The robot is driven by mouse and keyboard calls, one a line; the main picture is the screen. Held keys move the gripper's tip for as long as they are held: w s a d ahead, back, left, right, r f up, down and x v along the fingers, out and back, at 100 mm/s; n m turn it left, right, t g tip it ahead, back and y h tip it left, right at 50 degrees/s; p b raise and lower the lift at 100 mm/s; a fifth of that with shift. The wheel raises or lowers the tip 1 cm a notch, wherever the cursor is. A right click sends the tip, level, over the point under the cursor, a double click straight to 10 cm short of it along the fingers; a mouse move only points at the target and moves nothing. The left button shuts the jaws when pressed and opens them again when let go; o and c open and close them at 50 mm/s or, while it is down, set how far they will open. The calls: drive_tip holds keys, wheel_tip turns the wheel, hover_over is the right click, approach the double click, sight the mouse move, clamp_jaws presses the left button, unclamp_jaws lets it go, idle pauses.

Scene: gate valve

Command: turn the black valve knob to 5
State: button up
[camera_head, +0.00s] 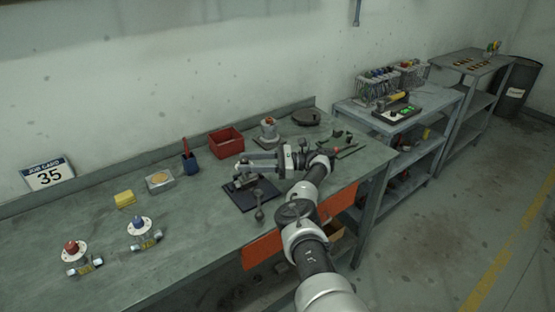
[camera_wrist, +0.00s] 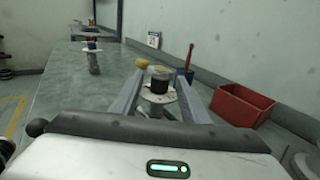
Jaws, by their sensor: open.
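My gripper (camera_wrist: 162,80) is open, with one finger on each side of the knob. I cannot tell whether either finger touches it. In the head view my gripper (camera_head: 243,176) is low over a dark mat (camera_head: 237,199) on the bench and hides most of this valve. The knob's numbers and pointer are too small to read.
A red-knob valve (camera_head: 71,248) and a blue-knob valve (camera_head: 140,226) stand on the left of the bench. A yellow block (camera_head: 125,198), a tin (camera_head: 160,181), a blue cup (camera_head: 190,164) and a red bin (camera_head: 226,142) lie behind.

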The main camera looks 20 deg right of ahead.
drive_tip(key=b+v, duration=0.3)
drive_tip(key=v, duration=0.9)
drive_tip(key=shift+r, duration=0.15)
drive_tip(key=shift+d, duration=0.1)
